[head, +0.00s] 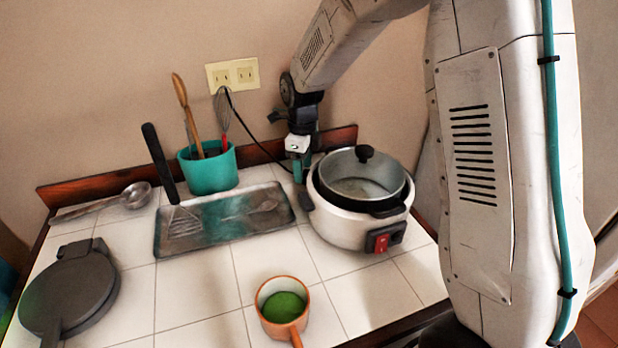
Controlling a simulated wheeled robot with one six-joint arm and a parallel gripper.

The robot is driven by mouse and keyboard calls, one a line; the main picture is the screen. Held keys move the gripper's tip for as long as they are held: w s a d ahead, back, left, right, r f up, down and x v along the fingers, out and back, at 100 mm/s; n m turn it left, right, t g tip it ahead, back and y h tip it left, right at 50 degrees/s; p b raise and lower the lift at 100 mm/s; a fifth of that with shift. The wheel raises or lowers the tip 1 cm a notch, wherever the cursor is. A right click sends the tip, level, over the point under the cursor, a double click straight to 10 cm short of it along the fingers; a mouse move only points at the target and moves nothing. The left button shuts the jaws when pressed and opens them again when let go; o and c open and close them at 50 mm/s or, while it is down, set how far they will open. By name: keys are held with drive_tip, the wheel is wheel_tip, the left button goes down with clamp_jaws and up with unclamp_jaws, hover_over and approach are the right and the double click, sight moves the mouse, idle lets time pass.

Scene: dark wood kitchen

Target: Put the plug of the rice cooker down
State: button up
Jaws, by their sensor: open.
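The rice cooker (345,226) is white with a dark rim, a glass lid with a black knob, and a red switch on its front. It stands at the right of the tiled counter. A thin black cord (250,132) runs from the lower edge of the wall outlet (232,75) down to the right, towards my gripper. I cannot make out the plug itself. My gripper (299,174) points down just left of the cooker, near the back of the counter. Its jaws are open. The fingertips are small and partly hidden, and I see nothing held between them.
A teal utensil pot (212,170) and a metal tray (220,232) with a spatula stand left of my gripper. A ladle (125,197), a dark waffle iron (72,290) and an orange cup (279,333) lie farther out. Bare tiles are between tray and cup.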

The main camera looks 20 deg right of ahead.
wheel_tip(320, 180, down, 2)
drive_tip(key=shift+c, duration=0.3)
drive_tip(key=c, duration=1.1)
drive_tip(key=shift+r, duration=0.1)
